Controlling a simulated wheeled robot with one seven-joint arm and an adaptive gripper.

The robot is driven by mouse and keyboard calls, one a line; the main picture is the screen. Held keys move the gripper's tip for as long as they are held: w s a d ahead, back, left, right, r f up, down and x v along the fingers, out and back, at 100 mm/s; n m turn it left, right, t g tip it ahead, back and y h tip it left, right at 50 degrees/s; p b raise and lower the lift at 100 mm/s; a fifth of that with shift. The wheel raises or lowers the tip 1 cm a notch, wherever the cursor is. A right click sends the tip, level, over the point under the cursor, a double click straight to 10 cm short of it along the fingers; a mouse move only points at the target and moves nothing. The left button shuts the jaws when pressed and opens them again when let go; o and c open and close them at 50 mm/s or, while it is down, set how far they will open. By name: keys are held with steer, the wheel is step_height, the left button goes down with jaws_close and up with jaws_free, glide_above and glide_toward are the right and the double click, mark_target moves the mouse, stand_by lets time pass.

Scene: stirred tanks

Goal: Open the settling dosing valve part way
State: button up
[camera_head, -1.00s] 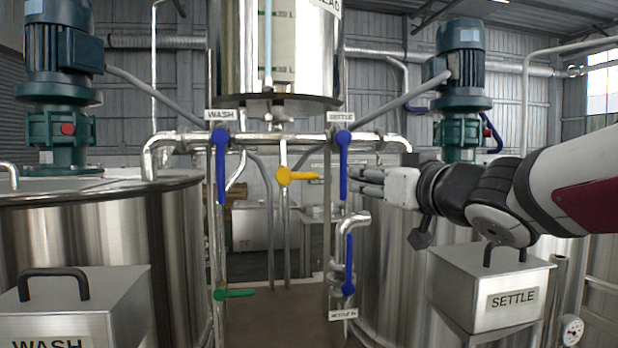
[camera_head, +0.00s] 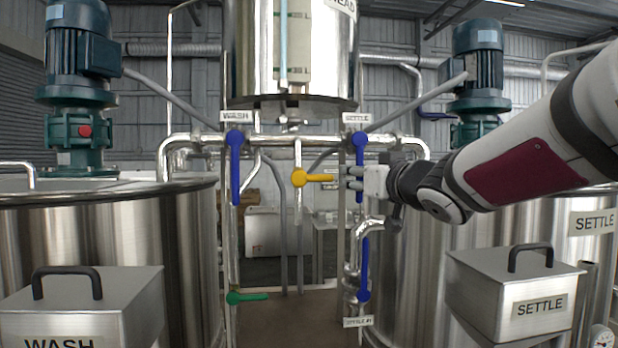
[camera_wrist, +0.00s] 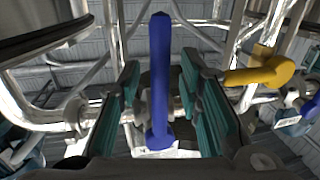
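The settling dosing valve has a blue lever (camera_head: 360,165) under the SETTLE label (camera_head: 355,118), hanging straight down from the horizontal pipe. In the wrist view the blue lever (camera_wrist: 160,80) stands between the two teal finger pads of my gripper (camera_wrist: 162,105). Gaps show on both sides of the lever, so my gripper is open around it. In the head view my gripper (camera_head: 354,178) reaches in from the right at the lower half of the lever. The fingertips partly cover the lever there.
A yellow lever (camera_head: 315,178) points right, close to my fingertips; it also shows in the wrist view (camera_wrist: 262,72). A blue lever hangs under WASH (camera_head: 235,165). Another blue lever (camera_head: 365,268) is below my gripper. A green lever (camera_head: 245,297) sits low left. Steel tanks flank both sides.

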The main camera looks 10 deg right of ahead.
jaws_close()
steer(key=shift+d+r+n+g+h+p, duration=0.15)
steer(key=shift+d+r+n+g+p, duration=0.1)
steer(key=shift+d+n+p, duration=0.65)
steer(key=shift+d+r+n+g+h+p, duration=0.15)
steer(key=shift+d+n+p, duration=0.4)
steer(key=shift+n+p, duration=0.8)
steer(key=shift+d+r+n+g+h+p, duration=0.1)
steer(key=shift+d+r+n+g+p, duration=0.15)
steer(key=shift+d+n+p, duration=0.65)
steer(key=shift+a+n, duration=0.2)
steer(key=shift+n, duration=0.05)
steer(key=shift+o, duration=0.6)
jaws_free()
